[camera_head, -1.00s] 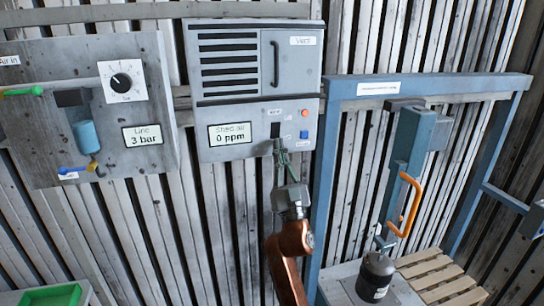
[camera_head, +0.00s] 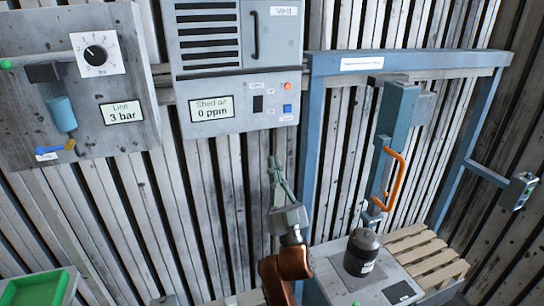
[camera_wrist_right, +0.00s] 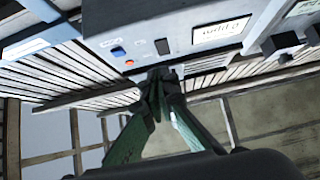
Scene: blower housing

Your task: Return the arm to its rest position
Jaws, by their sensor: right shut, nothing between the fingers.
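My right arm (camera_head: 285,262), orange with a grey wrist, rises from the bottom middle of the head view. Its gripper (camera_head: 277,162) points up, shut and empty, below the grey control box (camera_head: 250,115) labelled "Shed air 0 ppm". The fingertips are apart from the box's black switch (camera_head: 258,104). In the right wrist view the green-sided fingers (camera_wrist_right: 160,78) meet at their tips, with the underside and face of the box (camera_wrist_right: 185,40) beyond them. My left gripper is not in view.
A panel (camera_head: 120,140) reading "Line 3 bar" hangs at left. At right a blue frame (camera_head: 335,65) carries a unit with an orange handle (camera_head: 395,180). Below stand a black-topped canister (camera_head: 362,252) and wooden slats (camera_head: 425,250). A green tray (camera_head: 40,288) is at bottom left.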

